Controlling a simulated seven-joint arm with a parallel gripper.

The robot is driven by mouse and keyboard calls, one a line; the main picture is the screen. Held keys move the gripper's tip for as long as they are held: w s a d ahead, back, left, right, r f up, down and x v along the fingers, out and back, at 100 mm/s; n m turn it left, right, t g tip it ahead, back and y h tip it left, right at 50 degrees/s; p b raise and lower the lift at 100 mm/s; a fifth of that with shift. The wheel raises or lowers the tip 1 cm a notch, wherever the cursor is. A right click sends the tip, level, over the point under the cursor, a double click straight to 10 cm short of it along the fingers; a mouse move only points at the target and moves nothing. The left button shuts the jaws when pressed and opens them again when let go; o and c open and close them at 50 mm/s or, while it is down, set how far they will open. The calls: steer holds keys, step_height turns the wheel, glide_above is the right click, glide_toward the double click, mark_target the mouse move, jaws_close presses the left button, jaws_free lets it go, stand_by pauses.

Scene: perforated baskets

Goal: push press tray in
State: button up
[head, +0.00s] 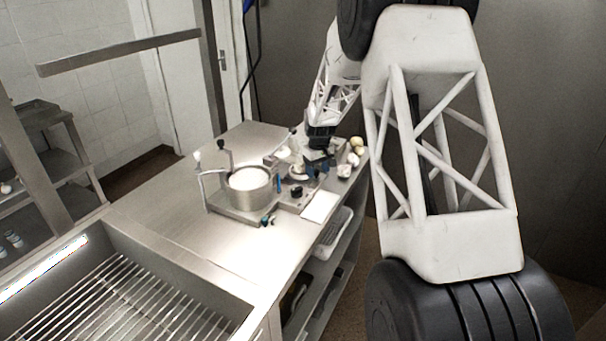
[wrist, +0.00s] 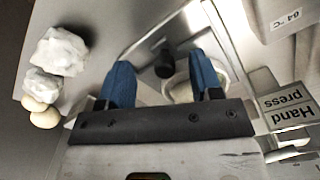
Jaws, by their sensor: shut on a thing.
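My gripper (wrist: 163,78) shows two blue fingers in the wrist view, one on each side of a black knob (wrist: 163,62). I take the knob to be part of the press tray, but contact with the fingers is hard to see. A pale round cup (wrist: 182,92) is partly hidden behind the right finger. A label reading "Hand press" (wrist: 287,110) is at the right, upside down. In the head view my gripper (head: 318,168) is low over the hand press area at the far right part of the steel table; the tray itself cannot be made out clearly there.
A steel pot (head: 250,194) of white liquid stands left of my gripper, with a bent pipe beside it. Pale lumps (head: 350,165) lie at the table's right edge; they also show in the wrist view (wrist: 58,55). A white sheet (head: 320,206) is in front. The table's left part is clear.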

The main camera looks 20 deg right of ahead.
mark_target(298, 170)
steer(key=shift+w+a+f, duration=0.5)
steer(key=shift+w+a, duration=0.3)
steer(key=shift+a, duration=0.15)
steer(key=shift+w+a+f, duration=0.45)
steer(key=shift+w+a, duration=0.3)
steer(key=shift+a, duration=0.2)
steer(key=shift+w+a+f, duration=0.5)
steer(key=shift+w+a, duration=0.3)
steer(key=shift+a, duration=0.15)
steer(key=shift+c, duration=0.3)
steer(key=shift+o, duration=0.6)
steer(key=shift+r, duration=0.15)
steer(key=shift+w+a+r, duration=0.1)
steer(key=shift+w+r, duration=0.05)
steer(key=shift+r, duration=1.8)
steer(key=shift+w+r, duration=0.15)
steer(key=shift+r, duration=1.8)
